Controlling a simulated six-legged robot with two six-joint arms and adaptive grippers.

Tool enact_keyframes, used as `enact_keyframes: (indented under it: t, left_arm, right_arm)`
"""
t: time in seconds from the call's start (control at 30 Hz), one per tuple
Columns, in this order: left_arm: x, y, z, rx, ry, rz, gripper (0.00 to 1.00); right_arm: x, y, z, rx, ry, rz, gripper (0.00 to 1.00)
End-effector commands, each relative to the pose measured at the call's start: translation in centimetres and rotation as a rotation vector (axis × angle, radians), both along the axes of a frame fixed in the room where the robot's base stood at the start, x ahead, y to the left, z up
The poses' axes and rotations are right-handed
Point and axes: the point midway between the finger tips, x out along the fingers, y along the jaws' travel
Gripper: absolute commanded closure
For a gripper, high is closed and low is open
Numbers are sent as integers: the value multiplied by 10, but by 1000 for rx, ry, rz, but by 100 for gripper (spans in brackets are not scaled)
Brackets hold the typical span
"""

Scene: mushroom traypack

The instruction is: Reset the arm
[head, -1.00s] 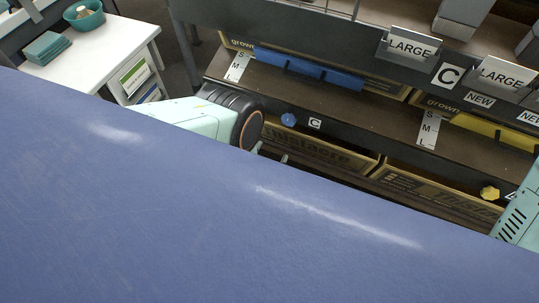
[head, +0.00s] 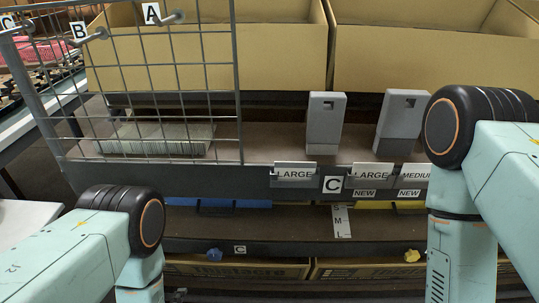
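My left arm comes in from the lower left and my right arm from the right in the head view. Only their teal links and black joints show. Neither gripper is in the picture, so I cannot see whether they hold anything. The rack in front has a dark shelf (head: 265,147) with two grey upright holders (head: 325,125) on it.
A wire grid (head: 165,75) with hooks marked A and B stands at the left. Behind it lies a pale stack (head: 155,139). Large cardboard boxes (head: 430,58) fill the back. Below are a blue bin (head: 235,204), a blue knob (head: 214,255) and a yellow knob (head: 412,256). A white table (head: 25,220) is at left.

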Motion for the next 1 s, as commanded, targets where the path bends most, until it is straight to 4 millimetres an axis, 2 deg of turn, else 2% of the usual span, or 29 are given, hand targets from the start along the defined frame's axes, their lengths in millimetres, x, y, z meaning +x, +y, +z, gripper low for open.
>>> enact_keyframes:
  t: [0.03,0.2,0.43,0.6,0.73,0.83,1.0]
  left_arm:
    - [-7,5,9,83,56,-45,37]
    - [-37,18,26,355,253,-240,37]
    - [-89,29,56,635,521,-595,37]
    - [-146,21,81,719,703,-981,37]
    - [-185,14,102,733,776,-1252,37]
    - [-205,10,115,731,798,-1393,37]
    - [-217,7,122,728,804,-1489,37]
  right_arm:
    - [0,0,8,0,0,0,60]
    - [0,0,22,0,0,0,60]
    - [0,0,39,0,0,0,60]
    - [0,0,46,0,0,0,60]
    - [0,0,50,0,0,0,60]
    - [0,0,52,0,0,0,60]
    - [0,0,52,0,0,0,60]
